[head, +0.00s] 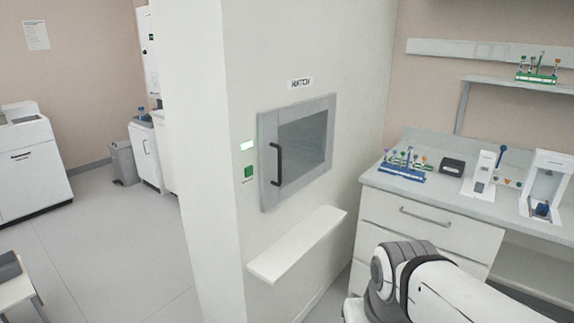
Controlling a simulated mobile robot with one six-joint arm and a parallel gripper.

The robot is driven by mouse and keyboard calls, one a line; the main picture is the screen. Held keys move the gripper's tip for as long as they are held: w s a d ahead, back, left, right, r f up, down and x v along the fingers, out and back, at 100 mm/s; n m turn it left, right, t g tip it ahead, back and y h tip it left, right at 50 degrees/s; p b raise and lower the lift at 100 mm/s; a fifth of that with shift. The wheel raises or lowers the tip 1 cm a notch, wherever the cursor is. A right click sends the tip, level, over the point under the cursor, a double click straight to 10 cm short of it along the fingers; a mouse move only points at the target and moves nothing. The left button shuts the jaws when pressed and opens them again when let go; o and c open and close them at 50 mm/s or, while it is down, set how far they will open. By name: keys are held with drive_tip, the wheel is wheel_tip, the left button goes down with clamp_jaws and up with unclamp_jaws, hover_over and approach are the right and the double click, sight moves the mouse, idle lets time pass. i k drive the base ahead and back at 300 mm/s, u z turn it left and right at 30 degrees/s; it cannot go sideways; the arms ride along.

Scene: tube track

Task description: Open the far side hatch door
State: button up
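The hatch door (302,146) is set in the white wall under a HATCH sign (300,83). It has a grey frame, a dark glass pane and a black vertical handle (277,164) on its left side. The door on this side looks shut. A green button (248,172) and a small lit panel (246,145) are on the wall left of it. The far side of the hatch is hidden behind the wall, so its door does not show. Part of my arm shows at the lower right, but my gripper is not in view.
A white shelf (297,244) juts out below the hatch. A counter (450,200) with a blue tube rack (402,172) and devices stands at the right. Left of the wall's end, open floor (110,240) leads back past a white cabinet (32,165) and a grey bin (124,163).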

sight(271, 194)
drive_tip(key=u, duration=0.05)
drive_tip(key=i, duration=1)
drive_tip(key=z, duration=0.1)
